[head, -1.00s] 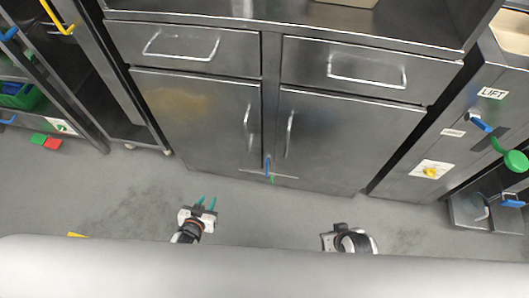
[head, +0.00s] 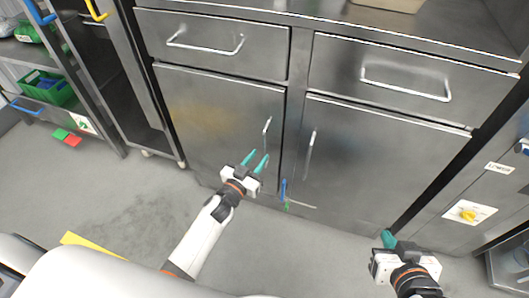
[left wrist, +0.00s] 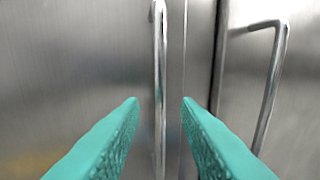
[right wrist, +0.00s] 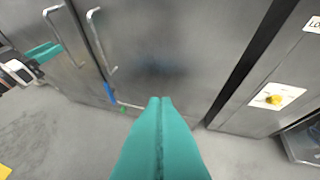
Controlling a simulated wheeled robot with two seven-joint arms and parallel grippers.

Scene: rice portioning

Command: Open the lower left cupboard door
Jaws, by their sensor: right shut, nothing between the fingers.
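The lower left cupboard door (head: 212,125) is a closed steel panel with a vertical bar handle (head: 267,132) near its right edge. My left gripper (head: 256,160) is open in front of this door, just below the handle in the head view. In the left wrist view the handle (left wrist: 160,80) stands upright between the two teal fingers, further off than the tips; it does not look gripped. My right gripper (head: 388,239) is shut and empty, low in front of the right door (head: 380,160). Its teal fingers (right wrist: 160,105) touch each other in the right wrist view.
The right door's handle (head: 310,155) stands close to the right of the left one. Two drawers (head: 210,42) sit above the doors. A blue-and-green item (head: 284,192) hangs at the cupboard's bottom.

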